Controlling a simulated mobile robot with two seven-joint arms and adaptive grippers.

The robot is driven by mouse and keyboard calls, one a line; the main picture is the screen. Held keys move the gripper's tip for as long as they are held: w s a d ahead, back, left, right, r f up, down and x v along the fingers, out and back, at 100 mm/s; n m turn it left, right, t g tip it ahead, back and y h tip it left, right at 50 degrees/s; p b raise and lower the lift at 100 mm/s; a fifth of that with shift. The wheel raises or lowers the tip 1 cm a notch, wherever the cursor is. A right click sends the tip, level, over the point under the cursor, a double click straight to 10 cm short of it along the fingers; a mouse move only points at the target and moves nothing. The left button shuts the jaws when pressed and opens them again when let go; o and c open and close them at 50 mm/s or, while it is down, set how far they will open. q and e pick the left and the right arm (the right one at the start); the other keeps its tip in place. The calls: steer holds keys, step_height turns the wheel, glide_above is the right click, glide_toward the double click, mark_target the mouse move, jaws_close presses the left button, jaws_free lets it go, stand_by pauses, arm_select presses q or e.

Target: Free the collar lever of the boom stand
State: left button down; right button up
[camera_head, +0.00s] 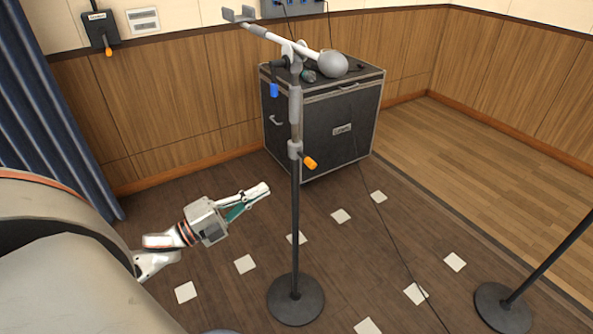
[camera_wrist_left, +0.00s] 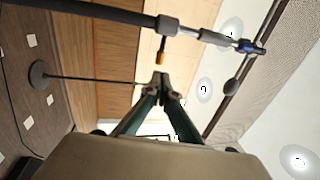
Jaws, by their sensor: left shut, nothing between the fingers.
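The boom stand (camera_head: 296,215) stands upright on a round dark base in the head view. Its grey collar (camera_head: 294,150) sits partway up the pole, with the orange collar lever (camera_head: 310,163) sticking out to the right and slightly down. My left gripper (camera_head: 266,188) is left of the pole and below the collar, shut and empty, apart from the lever in the picture. In the left wrist view the closed fingertips (camera_wrist_left: 160,80) point towards the orange lever (camera_wrist_left: 161,57), with the collar (camera_wrist_left: 168,25) above it. My right gripper is not in view.
The boom carries a grey ball weight (camera_head: 332,64), and a blue knob (camera_head: 274,90) hangs near the top. A dark case (camera_head: 325,125) stands behind. Another stand base (camera_head: 503,307) is at the right. A wall box (camera_head: 100,30) has an orange handle. A blue curtain (camera_head: 45,110) hangs left.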

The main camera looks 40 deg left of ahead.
mark_target(306, 159)
arm_select(q)
steer(key=x, duration=1.1)
steer(key=shift+w+d, duration=0.15)
steer(key=shift+d, duration=0.05)
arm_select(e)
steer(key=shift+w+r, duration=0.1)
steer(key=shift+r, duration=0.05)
arm_select(q)
steer(key=shift+w+d+n+y, duration=0.1)
steer(key=shift+d+n+y, duration=0.05)
steer(key=shift+n+y, duration=0.3)
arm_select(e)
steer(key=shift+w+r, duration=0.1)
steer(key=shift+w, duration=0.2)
